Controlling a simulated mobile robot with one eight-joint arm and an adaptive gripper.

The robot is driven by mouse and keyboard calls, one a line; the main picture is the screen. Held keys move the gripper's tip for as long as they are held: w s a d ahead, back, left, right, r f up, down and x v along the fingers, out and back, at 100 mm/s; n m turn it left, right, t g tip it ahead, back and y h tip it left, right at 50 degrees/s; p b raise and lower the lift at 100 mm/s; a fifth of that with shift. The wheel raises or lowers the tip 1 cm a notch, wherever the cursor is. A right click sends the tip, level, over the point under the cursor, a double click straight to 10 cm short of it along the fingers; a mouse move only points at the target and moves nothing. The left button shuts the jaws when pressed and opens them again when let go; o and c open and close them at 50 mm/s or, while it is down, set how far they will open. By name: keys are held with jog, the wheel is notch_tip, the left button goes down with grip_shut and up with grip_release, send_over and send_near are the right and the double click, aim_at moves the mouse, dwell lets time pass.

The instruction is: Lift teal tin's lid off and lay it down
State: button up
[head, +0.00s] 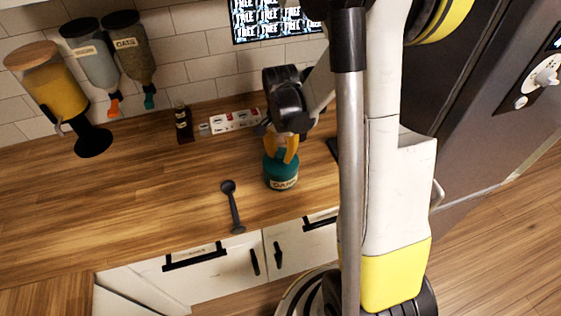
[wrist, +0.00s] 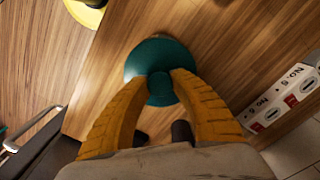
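The teal tin (head: 282,180) stands upright on the wooden counter in the head view, with a pale label on its front. Its round teal lid (wrist: 138,62), with a small knob (wrist: 160,84) at the centre, shows from above in the wrist view. My gripper (head: 285,152) points down over the tin. In the wrist view its orange fingers (wrist: 160,78) are on both sides of the knob and appear to touch it. The lid appears seated on the tin; the fingers partly hide it in the head view.
Several dispensers (head: 93,75) hang at the back left. The counter's left-middle (head: 120,195) is clear.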

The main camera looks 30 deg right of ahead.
jog(key=shift+c, duration=0.7)
